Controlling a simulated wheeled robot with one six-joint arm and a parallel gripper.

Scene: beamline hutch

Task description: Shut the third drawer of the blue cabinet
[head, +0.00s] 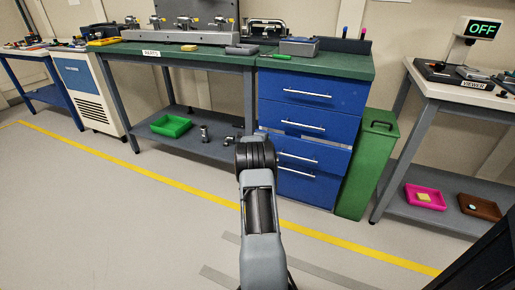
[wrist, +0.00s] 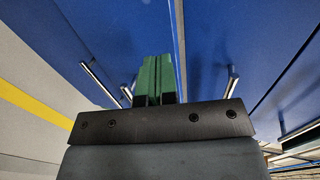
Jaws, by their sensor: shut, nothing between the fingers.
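The blue cabinet (head: 265,88) stands under the green bench, its drawers stacked with silver bar handles. The third drawer (head: 333,161) has a pale strip along its top edge and seems to stand slightly out. My arm hides its left part. In the wrist view, my gripper's green fingers (wrist: 157,80) are together with nothing between them. They point at the blue drawer fronts (wrist: 120,40), just left of a seam between two fronts. One handle (wrist: 99,83) is left of the fingers and another (wrist: 231,83) right. I cannot tell whether the fingertips touch. My gripper is hidden in the head view.
A green bin (head: 366,165) stands close against the cabinet's right side. The viewer table (head: 400,130) is further right, with pink and brown trays on its shelf. A green tray (head: 170,125) is on the bench's lower shelf. The floor in front is clear.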

